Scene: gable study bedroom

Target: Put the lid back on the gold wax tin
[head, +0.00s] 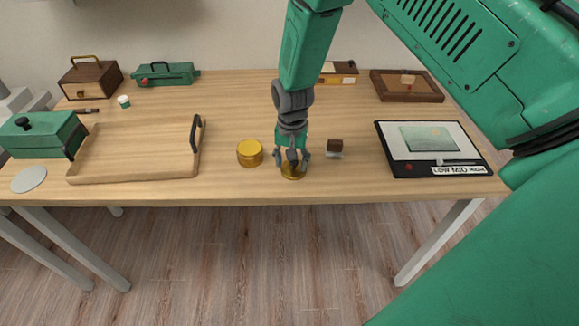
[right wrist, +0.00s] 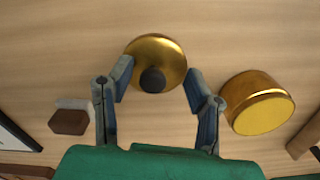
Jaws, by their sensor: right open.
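The gold wax tin (head: 250,153) stands on the wooden table near its front edge; it also shows at the right of the right wrist view (right wrist: 258,103). Its round gold lid (right wrist: 155,62), with a dark knob (right wrist: 153,80), lies on the table to the right of the tin in the head view (head: 293,173). My right gripper (head: 293,160) points down over the lid and hides part of it. In the right wrist view its two fingers (right wrist: 157,79) are spread, with the knob between them and nothing held. My left gripper is not in view.
A small brown block (head: 335,146) stands just right of the gripper. A wooden tray (head: 130,177) with dark handles lies left of the tin. Boxes (head: 166,75) line the back. Bare tabletop (head: 235,105) lies behind the tin.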

